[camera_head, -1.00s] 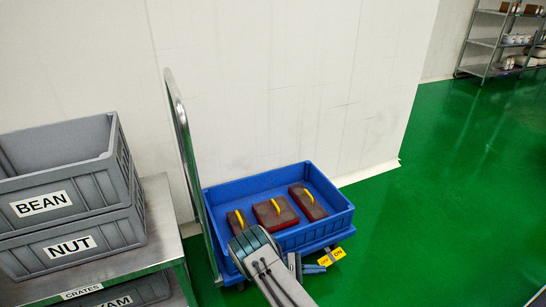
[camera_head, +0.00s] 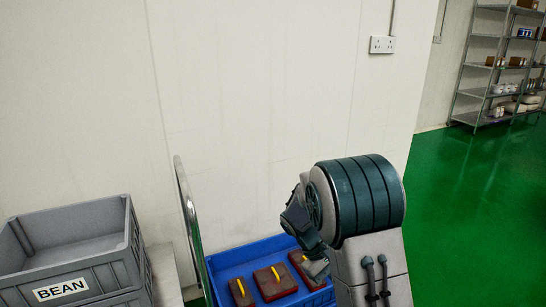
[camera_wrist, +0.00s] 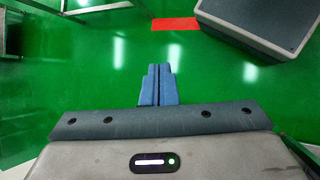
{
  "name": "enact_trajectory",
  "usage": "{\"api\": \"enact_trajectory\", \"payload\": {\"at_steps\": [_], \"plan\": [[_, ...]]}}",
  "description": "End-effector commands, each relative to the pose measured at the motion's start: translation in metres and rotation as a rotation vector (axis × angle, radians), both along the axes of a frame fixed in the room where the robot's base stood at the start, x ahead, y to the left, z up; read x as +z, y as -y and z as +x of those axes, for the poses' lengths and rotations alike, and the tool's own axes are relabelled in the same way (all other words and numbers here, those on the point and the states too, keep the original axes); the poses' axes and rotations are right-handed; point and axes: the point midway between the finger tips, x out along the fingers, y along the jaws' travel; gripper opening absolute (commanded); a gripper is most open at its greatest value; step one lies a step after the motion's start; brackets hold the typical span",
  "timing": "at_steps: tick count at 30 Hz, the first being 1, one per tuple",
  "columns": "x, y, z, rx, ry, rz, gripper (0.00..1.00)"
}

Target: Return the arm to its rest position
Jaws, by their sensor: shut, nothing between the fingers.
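My arm is raised at the right of the head view, folded at a large dark ribbed joint. Its end hangs in front of the right part of the blue crate, and the fingers cannot be made out there. In the wrist view my gripper (camera_wrist: 157,72) shows two blue fingers pressed together with nothing between them. The fingers point over green floor.
A blue crate (camera_head: 237,258) holds brown blocks with yellow handles, beside a metal push handle (camera_head: 187,205). Grey crates, the top labelled BEAN (camera_head: 75,255), stand at left. A shelf rack (camera_head: 490,65) stands far right. Green floor (camera_head: 455,200) is clear at right.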

Motion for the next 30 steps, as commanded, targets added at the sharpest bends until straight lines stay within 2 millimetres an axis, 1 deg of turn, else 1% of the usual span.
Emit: {"api": "enact_trajectory", "payload": {"at_steps": [1, 3, 9, 15, 21, 24, 27, 30], "plan": [[0.032, 0.001, -0.009, -0.028, 0.038, 0.036, 0.00], [0.057, 0.001, -0.020, -0.064, 0.084, 0.084, 0.00], [0.126, -0.001, -0.055, -0.163, 0.222, 0.212, 0.00], [0.187, -0.005, -0.093, -0.255, 0.365, 0.329, 0.00], [0.240, -0.011, -0.131, -0.343, 0.515, 0.435, 0.00], [0.261, -0.014, -0.147, -0.381, 0.585, 0.479, 0.00], [0.274, -0.017, -0.161, -0.411, 0.642, 0.515, 0.00], [0.282, -0.020, -0.169, -0.431, 0.681, 0.538, 0.00]]}}
